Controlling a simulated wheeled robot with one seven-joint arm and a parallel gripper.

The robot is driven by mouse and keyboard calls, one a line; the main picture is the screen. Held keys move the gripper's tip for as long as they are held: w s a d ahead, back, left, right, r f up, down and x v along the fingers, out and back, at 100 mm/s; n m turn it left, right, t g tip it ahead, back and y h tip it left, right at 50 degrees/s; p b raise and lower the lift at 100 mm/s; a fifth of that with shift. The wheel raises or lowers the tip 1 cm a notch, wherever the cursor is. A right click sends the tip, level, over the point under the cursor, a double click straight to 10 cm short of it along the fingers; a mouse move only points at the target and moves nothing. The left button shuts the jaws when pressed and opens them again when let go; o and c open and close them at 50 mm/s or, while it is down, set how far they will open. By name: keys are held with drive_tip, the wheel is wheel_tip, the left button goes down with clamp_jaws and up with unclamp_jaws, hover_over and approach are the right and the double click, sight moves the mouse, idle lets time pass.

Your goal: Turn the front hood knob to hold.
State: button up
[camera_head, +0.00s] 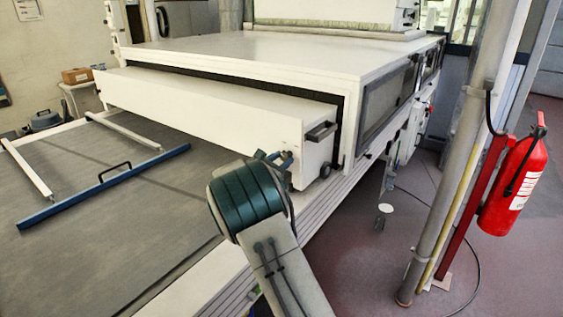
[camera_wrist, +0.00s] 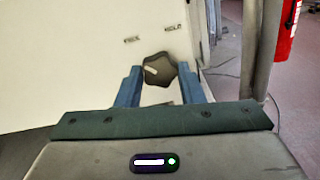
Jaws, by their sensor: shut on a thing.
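The front hood knob (camera_wrist: 161,70) is dark and lobed, on a white panel in the wrist view. Its white mark lies on its left part and points left and slightly up, roughly toward the left label, which seems to read FREE (camera_wrist: 132,40). The HOLD label (camera_wrist: 173,28) is above and right of the knob. My gripper (camera_wrist: 160,74) has its blue fingers on either side of the knob, shut on it. In the head view my gripper (camera_head: 276,157) is at the right end of the white front hood (camera_head: 215,115); the knob is hard to make out there.
A dark handle (camera_head: 321,131) sticks out of the hood's end face. A grey post (camera_head: 448,175) and a red fire extinguisher (camera_head: 514,185) stand at the right. A blue bar with a handle (camera_head: 110,185) lies across the grey bed. The floor between tunnel and post is mostly open.

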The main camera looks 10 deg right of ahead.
drive_tip(key=shift+f+b, duration=0.15)
drive_tip(key=shift+b, duration=0.2)
drive_tip(key=m+b, duration=0.1)
drive_tip(key=b, duration=0.1)
drive_tip(key=m+b, duration=0.2)
drive_tip(key=b, duration=0.1)
drive_tip(key=shift+f+b, duration=0.25)
drive_tip(key=shift+b, duration=0.05)
drive_tip(key=m+b, duration=0.5)
drive_tip(key=b, duration=0.4)
drive_tip(key=m+b, duration=0.5)
drive_tip(key=b, duration=0.3)
drive_tip(key=shift+r+m, duration=0.1)
drive_tip(key=shift+m, duration=0.3)
drive_tip(key=m+b, duration=0.2)
drive_tip(key=b, duration=0.1)
drive_tip(key=m+b, duration=0.1)
drive_tip(key=shift+r+m+b, duration=0.25)
drive_tip(key=shift+m+b, duration=0.1)
drive_tip(key=shift+m, duration=0.05)
drive_tip(key=shift+r, duration=0.1)
drive_tip(key=o, duration=1)
drive_tip(key=shift+s+a, duration=0.1)
drive_tip(key=shift+a, duration=0.05)
